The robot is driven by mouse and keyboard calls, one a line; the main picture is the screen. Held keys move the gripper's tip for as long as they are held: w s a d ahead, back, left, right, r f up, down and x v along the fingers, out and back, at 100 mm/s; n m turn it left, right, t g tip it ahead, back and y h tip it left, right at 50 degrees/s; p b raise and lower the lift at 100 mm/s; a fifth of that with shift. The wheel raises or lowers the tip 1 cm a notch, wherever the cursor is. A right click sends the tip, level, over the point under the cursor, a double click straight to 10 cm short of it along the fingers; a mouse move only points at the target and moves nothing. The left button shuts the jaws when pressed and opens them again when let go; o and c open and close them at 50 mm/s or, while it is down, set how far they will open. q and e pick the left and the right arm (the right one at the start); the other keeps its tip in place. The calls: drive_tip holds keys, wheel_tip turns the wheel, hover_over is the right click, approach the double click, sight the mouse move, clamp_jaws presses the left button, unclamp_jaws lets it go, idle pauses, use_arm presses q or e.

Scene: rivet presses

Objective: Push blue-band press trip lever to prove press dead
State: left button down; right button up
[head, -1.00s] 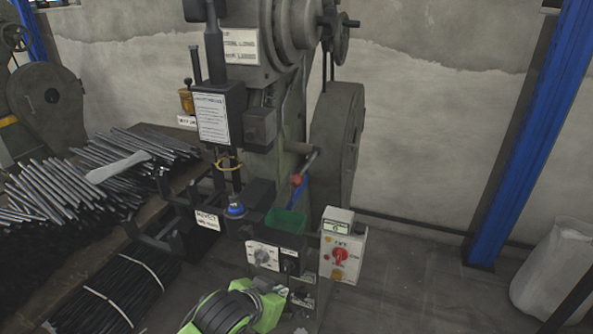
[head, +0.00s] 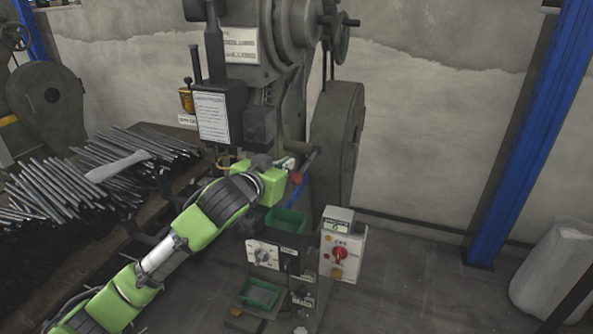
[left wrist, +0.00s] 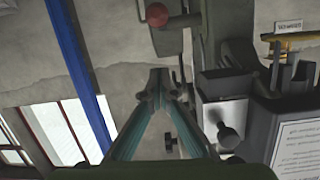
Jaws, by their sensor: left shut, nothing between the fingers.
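The press (head: 262,125) stands in the middle of the head view. Its trip lever is a grey bar ending in a red ball knob (head: 297,179), with a blue piece (head: 301,196) just below. In the left wrist view the red knob (left wrist: 157,14) is at the top, on the grey lever. My left gripper (head: 288,162) is close beside the knob at the press front. Its fingers (left wrist: 158,78) are shut and empty, with the knob beyond the tips. I see no clear contact. My left arm hides the press's tooling area. My right gripper is not in view.
A green bin (head: 287,220) sits below the lever, and another green tray (head: 262,293) lower down. A control box with a red switch (head: 340,254) is on the right. Metal rods (head: 60,185) lie on a bench at left. A blue column (head: 527,130) stands at right.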

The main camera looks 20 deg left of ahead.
use_arm(q)
drive_tip(key=p, duration=0.2)
hover_over(297, 175)
drive_tip(key=w, duration=0.2)
drive_tip(key=shift+d+f, duration=0.2)
drive_tip(key=shift+f, duration=1)
drive_tip(key=f, duration=0.1)
drive_tip(key=s+f, duration=0.1)
drive_tip(key=shift+s+a+f, duration=0.2)
drive_tip(key=shift+s+f, duration=0.1)
drive_tip(key=shift+f, duration=0.1)
drive_tip(key=shift+s+f+p, duration=0.25)
drive_tip(key=shift+s+p, duration=0.05)
drive_tip(key=shift+w+f, duration=0.1)
